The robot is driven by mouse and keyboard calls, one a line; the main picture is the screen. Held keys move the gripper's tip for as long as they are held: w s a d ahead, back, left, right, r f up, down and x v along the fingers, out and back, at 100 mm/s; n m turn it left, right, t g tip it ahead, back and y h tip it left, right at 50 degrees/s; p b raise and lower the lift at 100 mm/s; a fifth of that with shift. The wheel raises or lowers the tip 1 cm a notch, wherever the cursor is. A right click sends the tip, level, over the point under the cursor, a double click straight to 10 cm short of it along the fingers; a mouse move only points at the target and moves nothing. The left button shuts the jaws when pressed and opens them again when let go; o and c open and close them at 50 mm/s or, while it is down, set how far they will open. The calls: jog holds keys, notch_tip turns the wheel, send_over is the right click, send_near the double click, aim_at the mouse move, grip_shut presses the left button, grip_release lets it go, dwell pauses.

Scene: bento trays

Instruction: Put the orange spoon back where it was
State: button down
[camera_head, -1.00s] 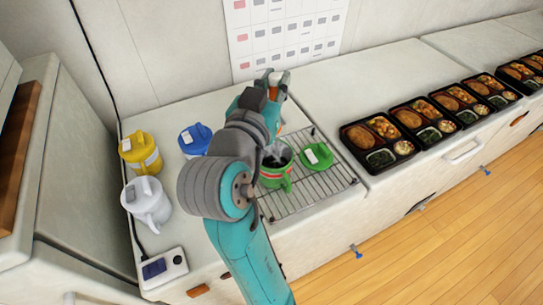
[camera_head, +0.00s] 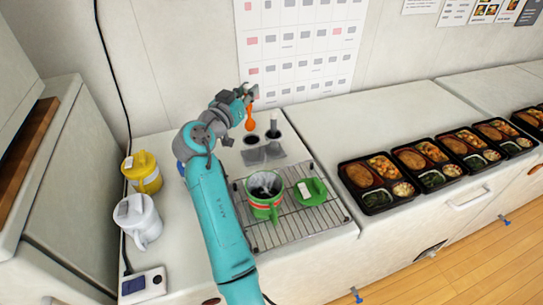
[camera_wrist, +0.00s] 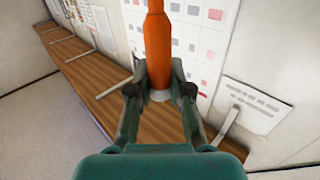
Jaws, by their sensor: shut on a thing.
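The orange spoon (camera_head: 250,122) hangs from my gripper (camera_head: 251,94), its rounded end down, in the air near the wall at the back of the counter. In the wrist view the spoon's thick orange part (camera_wrist: 157,40) stands between the two fingers of my gripper (camera_wrist: 159,80), which are shut on it. Below and beside the spoon is a holder (camera_head: 263,153) with two dark round openings. A grey upright thing (camera_head: 273,125) stands at the right opening; the left opening looks empty.
Yellow (camera_head: 145,180) and white (camera_head: 139,220) lidded mugs stand left of my arm; a blue one is mostly hidden. Bento trays (camera_head: 376,205) line the right counter.

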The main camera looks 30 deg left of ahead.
aim_at(246, 127)
jog(key=shift+w+a+f, duration=0.2)
jog(key=shift+w+f, duration=0.1)
jog(key=shift+f, duration=5.15)
jog(key=c, duration=1.1)
grip_release()
jog(key=shift+r, duration=0.1)
jog(key=s, duration=0.8)
jog(key=s+d, duration=0.1)
jog(key=s, duration=0.3)
jog(key=shift+r, duration=0.1)
